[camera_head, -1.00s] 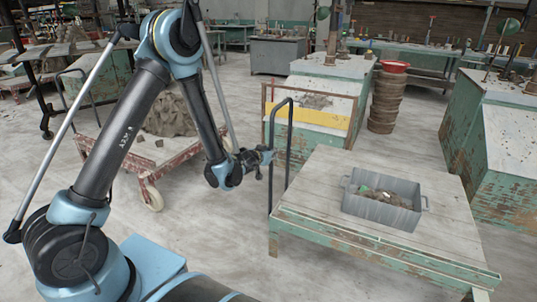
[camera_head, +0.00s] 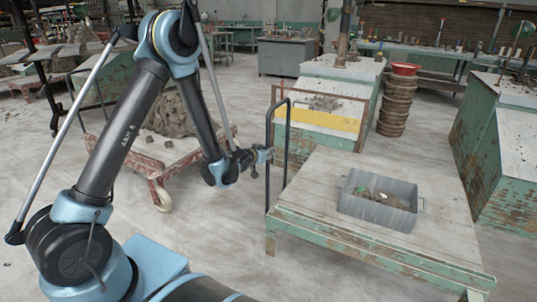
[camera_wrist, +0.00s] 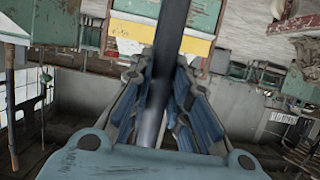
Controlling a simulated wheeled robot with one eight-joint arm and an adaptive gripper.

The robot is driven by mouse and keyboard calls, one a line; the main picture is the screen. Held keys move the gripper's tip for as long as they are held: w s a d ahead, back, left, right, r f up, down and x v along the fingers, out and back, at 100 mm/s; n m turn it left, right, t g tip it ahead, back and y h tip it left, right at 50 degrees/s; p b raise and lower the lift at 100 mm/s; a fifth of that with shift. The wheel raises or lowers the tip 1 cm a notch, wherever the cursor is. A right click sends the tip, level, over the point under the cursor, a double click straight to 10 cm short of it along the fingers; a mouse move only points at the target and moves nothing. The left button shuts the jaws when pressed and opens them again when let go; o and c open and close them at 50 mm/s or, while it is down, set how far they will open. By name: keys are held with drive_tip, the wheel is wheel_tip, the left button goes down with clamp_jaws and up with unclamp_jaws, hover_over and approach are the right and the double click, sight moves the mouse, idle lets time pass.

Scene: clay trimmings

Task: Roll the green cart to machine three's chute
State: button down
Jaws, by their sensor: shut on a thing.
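The green cart (camera_head: 330,240) has a worn plank top, a chipped green frame and a tall black handle (camera_head: 286,145) at its left end. My gripper (camera_head: 264,156) is shut on the upright bar of that handle. In the wrist view the dark bar (camera_wrist: 170,50) runs between the fingers of my gripper (camera_wrist: 160,95). A grey bin (camera_head: 375,209) with clay scraps sits on the cart. A green machine with a yellow band (camera_head: 330,119) stands close behind the cart. I cannot read any machine number or make out which chute is machine three's.
A red-framed cart (camera_head: 158,180) with a clay lump stands left of my gripper. Stacked brown baskets with a red bowl (camera_head: 406,69) stand behind the cart. Another green machine (camera_head: 505,160) is at the right. Bare floor lies in front of the cart.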

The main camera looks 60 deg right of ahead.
drive_tip(key=shift+w, duration=0.2)
drive_tip(key=w, duration=0.7)
drive_tip(key=shift+w+d, duration=0.25)
drive_tip(key=shift+w, duration=0.15)
idle(0.4)
drive_tip(key=c, duration=0.8)
unclamp_jaws()
